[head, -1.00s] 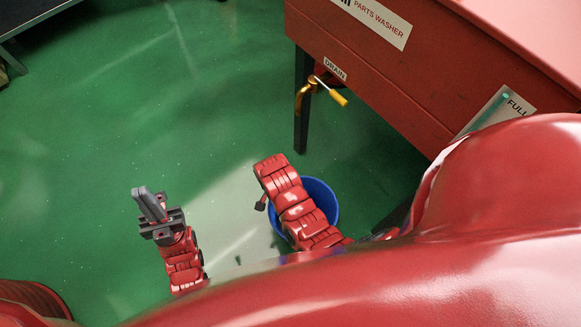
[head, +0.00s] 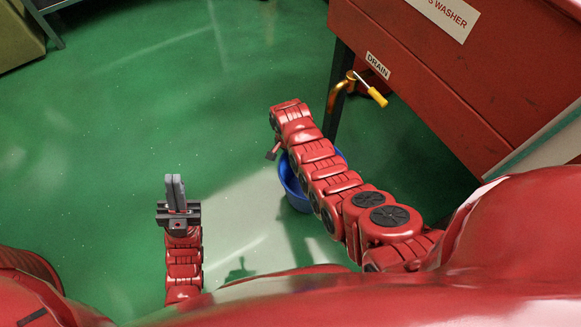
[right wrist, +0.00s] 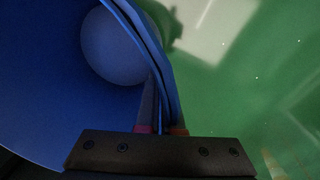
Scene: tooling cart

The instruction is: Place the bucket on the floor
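The blue bucket (head: 295,194) is partly hidden under my right arm in the head view. It fills the left of the right wrist view (right wrist: 45,70), with its rim running between the fingers of my right gripper (right wrist: 161,108). That gripper is shut on the bucket's wall. In the head view my right gripper is mostly hidden by its own arm. A dark shadow lies on the green floor (head: 110,120) below the bucket; I cannot tell how high the bucket hangs, if at all. My left gripper (head: 176,189) is shut and empty, over the floor to the left.
The red parts washer (head: 440,100) stands at the right, with a dark leg and a brass drain valve (head: 344,90) with a yellow handle (head: 377,97). A bench leg and an olive cabinet (head: 18,38) are at the far left. The floor left of the bucket is clear.

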